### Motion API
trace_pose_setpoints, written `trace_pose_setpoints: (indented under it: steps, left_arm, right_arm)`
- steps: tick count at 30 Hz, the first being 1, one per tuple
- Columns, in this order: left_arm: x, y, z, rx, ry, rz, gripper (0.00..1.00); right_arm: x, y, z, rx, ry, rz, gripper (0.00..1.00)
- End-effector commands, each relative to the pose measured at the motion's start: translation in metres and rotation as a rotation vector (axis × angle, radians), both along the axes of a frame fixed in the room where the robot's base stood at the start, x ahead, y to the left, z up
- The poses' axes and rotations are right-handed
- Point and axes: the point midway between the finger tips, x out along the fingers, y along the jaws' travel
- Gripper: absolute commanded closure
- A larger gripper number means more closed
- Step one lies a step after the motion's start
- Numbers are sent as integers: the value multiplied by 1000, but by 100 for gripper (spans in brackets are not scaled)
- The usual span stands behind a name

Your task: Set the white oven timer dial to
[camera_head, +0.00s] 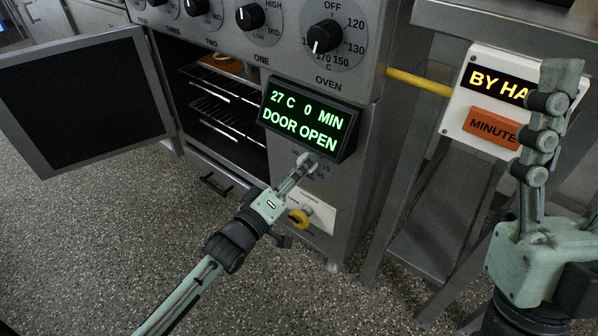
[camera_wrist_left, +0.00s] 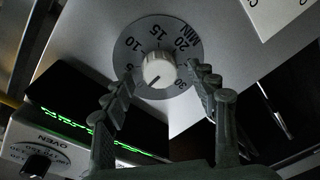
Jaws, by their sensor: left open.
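The white timer dial (camera_wrist_left: 158,70) sits on a round grey minute scale (camera_wrist_left: 183,31) in the left wrist view. Its dark mark points down, slightly left, below the 5. In the head view the dial (camera_head: 304,158) is partly hidden behind my left fingers. My left gripper (camera_wrist_left: 163,78) is open, with one finger on each side of the dial; I cannot tell whether they touch it. In the head view my left gripper (camera_head: 299,169) reaches the panel under the display. The green display (camera_head: 308,120) reads 27 C, 0 MIN, DOOR OPEN. My right gripper (camera_head: 546,125) is raised at the right, seen side-on.
The oven door (camera_head: 88,98) stands open at the left, with racks (camera_head: 225,115) inside. A black oven knob (camera_head: 324,37) is above the display. A yellow switch (camera_head: 299,219) sits below the dial. A yellow bar (camera_head: 420,83) and a white sign box (camera_head: 455,108) are at the right.

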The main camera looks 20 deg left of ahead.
Motion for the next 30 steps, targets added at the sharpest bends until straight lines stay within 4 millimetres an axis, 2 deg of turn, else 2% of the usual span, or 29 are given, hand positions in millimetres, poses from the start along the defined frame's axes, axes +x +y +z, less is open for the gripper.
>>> trace_pose_setpoints:
  steps: [8, 21, 30]
  left_arm:
    - [3, -1, 0, 0, 1, 1, 42]
    - [2, -1, 0, 0, 1, 1, 92]
    - [2, -1, 1, 40, -12, 1, 92]
  right_arm:
    - [-1, -1, 0, 3, -8, 0, 44]
    - [-1, 0, 0, 2, -6, 0, 44]
    - [5, 2, 1, -7, 26, 1, 44]
